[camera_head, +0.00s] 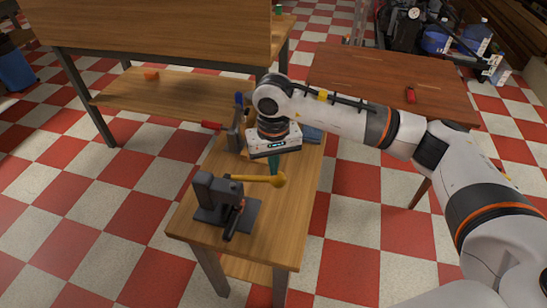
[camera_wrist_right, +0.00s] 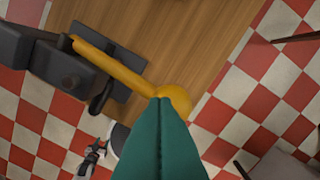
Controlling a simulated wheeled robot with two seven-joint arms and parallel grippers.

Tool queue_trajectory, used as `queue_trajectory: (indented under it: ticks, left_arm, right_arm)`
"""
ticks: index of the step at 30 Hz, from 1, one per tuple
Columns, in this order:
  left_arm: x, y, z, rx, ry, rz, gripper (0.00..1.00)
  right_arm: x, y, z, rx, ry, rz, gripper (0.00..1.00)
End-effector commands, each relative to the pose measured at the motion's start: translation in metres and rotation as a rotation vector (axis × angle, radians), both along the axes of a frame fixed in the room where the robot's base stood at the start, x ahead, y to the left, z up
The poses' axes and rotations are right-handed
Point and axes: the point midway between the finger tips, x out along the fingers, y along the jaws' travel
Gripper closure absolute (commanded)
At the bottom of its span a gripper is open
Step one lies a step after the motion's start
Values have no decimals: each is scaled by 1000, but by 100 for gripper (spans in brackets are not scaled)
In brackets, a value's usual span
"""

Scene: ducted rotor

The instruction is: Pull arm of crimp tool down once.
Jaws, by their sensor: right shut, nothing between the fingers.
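The crimp tool (camera_head: 205,190) is a dark grey body on a flat plate, standing on the near part of the narrow wooden table. Its yellow arm (camera_head: 252,179) sticks out roughly level to the right and ends in a yellow ball (camera_head: 280,181). My right gripper (camera_head: 274,168) has teal fingers, shut and empty, pointing down at the ball. In the right wrist view the fingertips (camera_wrist_right: 160,102) overlap the yellow ball (camera_wrist_right: 175,98) and hide part of it; I cannot tell whether they touch. The arm (camera_wrist_right: 112,68) runs from the ball to the grey body. My left gripper is not in view.
The narrow table (camera_head: 190,222) also bears a grey tool with a blue handle (camera_head: 238,99) and a red handle (camera_head: 211,125), close behind my right gripper. A wider table (camera_head: 350,70) stands at the right, a wooden bench (camera_head: 150,30) at the back left. Floor is clear at left.

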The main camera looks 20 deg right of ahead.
Motion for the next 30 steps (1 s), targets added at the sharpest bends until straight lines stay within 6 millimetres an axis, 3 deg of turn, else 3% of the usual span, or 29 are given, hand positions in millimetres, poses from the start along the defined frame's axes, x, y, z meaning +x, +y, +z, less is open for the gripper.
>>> queue_trajectory:
  ticks: [30]
  left_arm:
    - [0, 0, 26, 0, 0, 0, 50]
  right_arm:
    - [7, 10, 65, -2, 0, -1, 100]
